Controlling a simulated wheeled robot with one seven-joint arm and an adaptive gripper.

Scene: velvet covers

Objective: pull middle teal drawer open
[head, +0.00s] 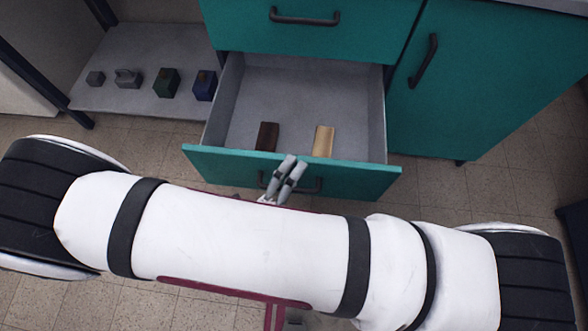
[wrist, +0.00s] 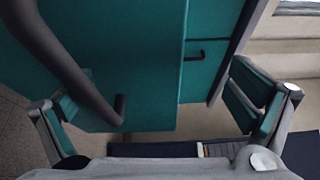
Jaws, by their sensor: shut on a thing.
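The teal drawer (head: 364,177) below the top drawer is pulled well out in the head view, its grey inside showing. Its dark bar handle (head: 312,187) is on the front face, partly hidden by my gripper. In the wrist view a dark bar handle (wrist: 70,72) looms large at the left, near a finger. Anything below this drawer is hidden.
A dark brown block (head: 267,136) and a tan block (head: 323,141) lie in the drawer. The top teal drawer (head: 350,35) is above; a teal door (head: 475,75) is at right. A grey shelf (head: 140,101) at left holds several small objects. Tiled floor lies around.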

